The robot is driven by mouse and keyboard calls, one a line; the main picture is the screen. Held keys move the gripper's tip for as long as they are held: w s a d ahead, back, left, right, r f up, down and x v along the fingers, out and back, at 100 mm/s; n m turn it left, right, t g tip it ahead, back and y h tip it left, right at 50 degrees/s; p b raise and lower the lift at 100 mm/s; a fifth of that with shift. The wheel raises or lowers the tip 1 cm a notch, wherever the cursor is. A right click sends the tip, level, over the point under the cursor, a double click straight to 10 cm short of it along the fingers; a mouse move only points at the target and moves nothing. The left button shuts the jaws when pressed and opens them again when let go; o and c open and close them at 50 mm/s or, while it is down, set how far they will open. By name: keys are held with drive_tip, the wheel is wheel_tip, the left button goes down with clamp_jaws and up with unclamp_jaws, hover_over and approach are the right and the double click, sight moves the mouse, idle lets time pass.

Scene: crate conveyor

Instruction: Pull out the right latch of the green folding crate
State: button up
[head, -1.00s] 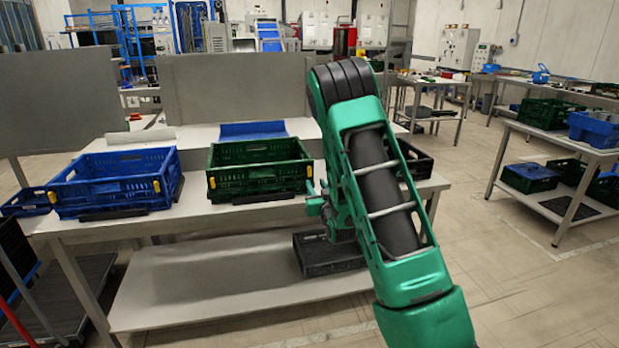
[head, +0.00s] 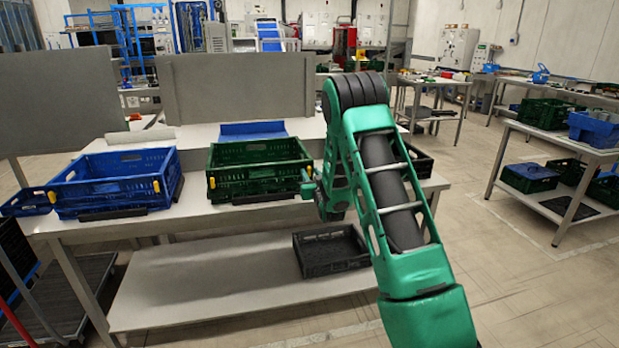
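The green folding crate (head: 258,182) stands upright and open on the table, in the middle of the head view. A small bit of the yellow right latch (head: 305,175) shows at the right end, mostly covered by my gripper. My gripper (head: 307,186) is at that right end, very close to the latch. I cannot tell whether it touches the latch, or whether its fingers are open or shut.
A blue crate (head: 108,197) with yellow latches stands left of the green crate, with a gap of bare table (head: 192,215) between them. A dark crate lies on the lower shelf (head: 331,262). Another dark crate is partly hidden behind my arm on the right.

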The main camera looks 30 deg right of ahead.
clamp_jaws()
drive_tip(key=shift+v, duration=0.8)
unclamp_jaws()
drive_tip(key=shift+s, duration=0.1)
drive_tip(key=v, duration=1)
drive_tip(key=shift+s+a, duration=0.2)
drive_tip(key=shift+a, duration=0.05)
